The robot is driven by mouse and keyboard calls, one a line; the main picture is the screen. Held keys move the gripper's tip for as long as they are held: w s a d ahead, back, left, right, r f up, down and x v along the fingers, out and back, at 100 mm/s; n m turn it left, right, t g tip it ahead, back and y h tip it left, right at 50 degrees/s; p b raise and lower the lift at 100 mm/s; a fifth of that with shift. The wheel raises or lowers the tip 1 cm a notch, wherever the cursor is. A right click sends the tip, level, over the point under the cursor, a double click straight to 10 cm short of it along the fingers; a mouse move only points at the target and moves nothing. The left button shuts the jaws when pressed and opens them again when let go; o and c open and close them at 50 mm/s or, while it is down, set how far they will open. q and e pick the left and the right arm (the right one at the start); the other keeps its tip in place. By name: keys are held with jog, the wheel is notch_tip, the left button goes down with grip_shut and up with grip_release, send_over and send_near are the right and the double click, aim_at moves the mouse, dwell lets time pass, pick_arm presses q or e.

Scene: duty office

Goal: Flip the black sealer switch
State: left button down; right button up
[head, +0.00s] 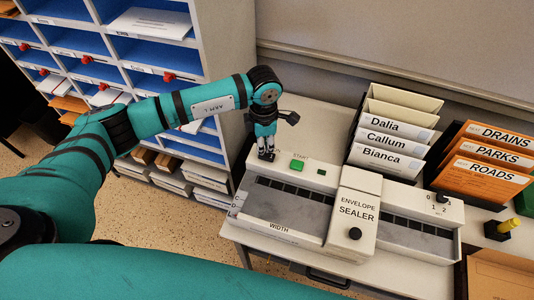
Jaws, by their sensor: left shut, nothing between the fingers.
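The envelope sealer (357,204), a pale machine, sits on the table. A small dark part (322,172) is right of the green button. A black dial knob (441,197) stands on the right end, and another black knob (355,234) on the front.
A white rack of folders (388,150) labelled Dalia, Callum and Bianca stands behind the sealer. Orange folders (487,168) are at the right, near a yellow-handled stamp (507,225). A blue pigeonhole shelf (112,78) is at the left.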

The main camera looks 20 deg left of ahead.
aim_at(264, 155)
pick_arm(q)
jog(key=shift+r+p, duration=1.05)
jog(key=shift+r, duration=1.3)
jog(key=shift+f, duration=0.1)
